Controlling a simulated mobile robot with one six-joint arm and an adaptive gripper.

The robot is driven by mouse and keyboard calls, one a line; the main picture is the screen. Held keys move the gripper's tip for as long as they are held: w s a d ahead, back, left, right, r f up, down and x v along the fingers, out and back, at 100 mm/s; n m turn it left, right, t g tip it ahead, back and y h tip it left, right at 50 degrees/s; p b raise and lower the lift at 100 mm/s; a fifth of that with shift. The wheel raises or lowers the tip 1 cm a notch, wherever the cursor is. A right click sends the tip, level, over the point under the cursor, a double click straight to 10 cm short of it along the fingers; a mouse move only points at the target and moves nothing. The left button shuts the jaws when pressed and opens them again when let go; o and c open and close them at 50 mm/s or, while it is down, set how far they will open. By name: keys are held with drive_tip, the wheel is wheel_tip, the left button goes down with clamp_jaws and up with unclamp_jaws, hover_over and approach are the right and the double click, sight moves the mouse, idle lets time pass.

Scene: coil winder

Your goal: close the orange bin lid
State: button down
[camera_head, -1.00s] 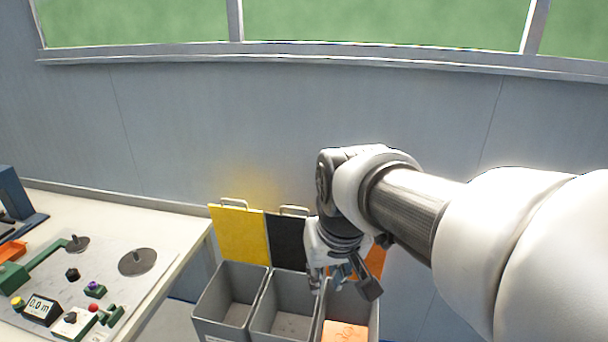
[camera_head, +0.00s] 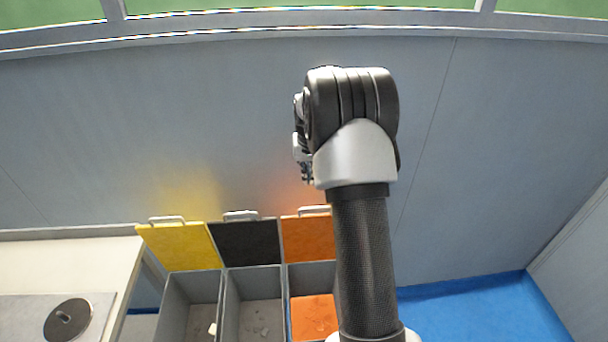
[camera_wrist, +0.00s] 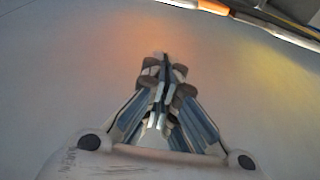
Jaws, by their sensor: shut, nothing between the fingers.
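The orange bin lid (camera_head: 308,238) stands open, tilted up behind its bin, with a grey handle (camera_head: 314,210) on its top edge. My arm covers its right part in the head view. The orange bin (camera_head: 314,318) below it is open, with an orange surface inside. My gripper (camera_head: 306,178) is mostly hidden by my wrist in the head view, above the lid and near the wall. In the wrist view my gripper (camera_wrist: 160,95) is shut and empty, in front of the wall. The orange lid's edge (camera_wrist: 212,6) shows at the top of that view.
A black lid (camera_head: 246,243) and a yellow lid (camera_head: 180,247) stand open to the left, each behind an open grey bin. A white worktable (camera_head: 85,262) is at the far left. The wall (camera_head: 200,110) is close behind. Blue floor (camera_head: 480,310) is clear at right.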

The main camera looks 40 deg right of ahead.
wheel_tip(320, 180, down, 8)
drive_tip(key=s+a+b, duration=0.1)
drive_tip(key=b, duration=0.1)
drive_tip(key=shift+s+r, duration=0.25)
drive_tip(key=shift+s, duration=0.15)
drive_tip(key=shift+a, duration=0.15)
